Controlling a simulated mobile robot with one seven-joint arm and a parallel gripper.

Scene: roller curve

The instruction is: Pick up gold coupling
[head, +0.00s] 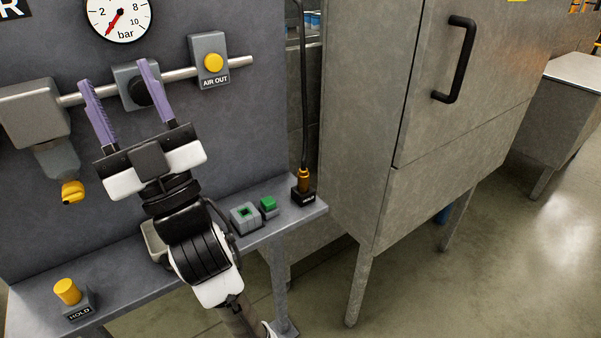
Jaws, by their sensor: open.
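A gold coupling (303,180) stands upright at the lower end of a black hose (304,90), on a small black labelled block (303,196) at the right end of the grey shelf. A second gold cylinder (67,291) stands on a block marked HOLD at the lower left; I cannot tell which is the task's coupling. My gripper (115,73) is open and empty, its two purple fingers pointing up in front of the panel. It is up and left of the hose coupling and above the HOLD cylinder, apart from both. My arm hides part of the shelf.
A pipe (235,63) crosses the panel with a yellow-buttoned AIR OUT box (212,61). A grey filter unit (40,115) with a yellow fitting is at left. Green-marked blocks (246,218) sit on the shelf (285,226). A metal cabinet (365,130) stands close right.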

